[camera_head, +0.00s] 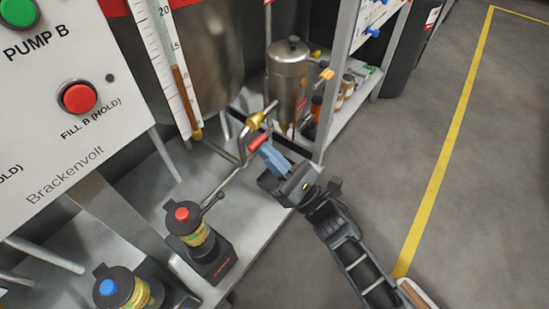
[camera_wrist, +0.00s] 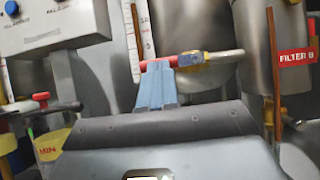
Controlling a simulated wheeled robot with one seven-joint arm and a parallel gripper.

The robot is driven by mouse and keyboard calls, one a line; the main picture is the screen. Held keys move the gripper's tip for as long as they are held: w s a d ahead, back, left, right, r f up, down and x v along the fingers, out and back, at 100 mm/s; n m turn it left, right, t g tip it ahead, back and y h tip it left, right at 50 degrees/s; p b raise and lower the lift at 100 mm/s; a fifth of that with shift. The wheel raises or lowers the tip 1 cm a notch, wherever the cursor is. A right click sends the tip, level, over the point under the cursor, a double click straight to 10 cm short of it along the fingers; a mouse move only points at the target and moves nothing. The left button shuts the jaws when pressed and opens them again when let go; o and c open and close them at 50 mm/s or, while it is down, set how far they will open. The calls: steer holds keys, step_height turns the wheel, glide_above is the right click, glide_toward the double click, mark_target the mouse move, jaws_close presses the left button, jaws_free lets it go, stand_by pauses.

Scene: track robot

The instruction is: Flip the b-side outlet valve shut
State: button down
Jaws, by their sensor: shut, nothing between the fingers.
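The outlet valve is a brass body (camera_head: 256,121) with a red lever (camera_head: 257,143), on a pipe below the steel tank in the head view. In the wrist view the red lever (camera_wrist: 186,61) lies roughly level, and the brass body (camera_wrist: 205,58) is to its right. My gripper (camera_head: 266,151) is shut and empty, with its blue fingertips right at the red lever. The fingertips (camera_wrist: 156,72) also show just below the lever in the wrist view, hiding a little of it. I cannot tell whether they touch it.
The panel (camera_head: 50,90) with the PUMP B and FILL B buttons stands at the left. A red-topped bottle (camera_head: 187,230) stands on the bench lower left. A small steel canister (camera_head: 288,75) and a shelf post (camera_head: 335,80) stand behind my gripper. The floor at right is clear.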

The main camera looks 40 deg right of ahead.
steer(key=shift+a+r+m+h, duration=0.1)
steer(key=shift+r+m+h, duration=0.15)
steer(key=shift+m+h, duration=0.95)
steer(key=r+m+g+h+p, duration=0.1)
steer(key=m+h+p, duration=0.2)
steer(key=m, duration=0.3)
steer(key=d+r+m+g+h+p, duration=0.1)
steer(key=r+m+g+h+p, duration=0.1)
steer(key=m, duration=0.5)
steer(key=r+m+g+h+p, duration=0.1)
steer(key=r+m+h+p, duration=0.1)
steer(key=m+h+p, duration=0.3)
steer(key=shift+w+d+r+m+g, duration=0.1)
steer(key=shift+m+g, duration=0.1)
steer(key=shift+m, duration=0.3)
steer(key=shift+w+d+r+m+g, duration=0.1)
steer(key=shift+m+g, duration=0.1)
steer(key=shift+m, duration=0.3)
steer(key=shift+s, duration=0.1)
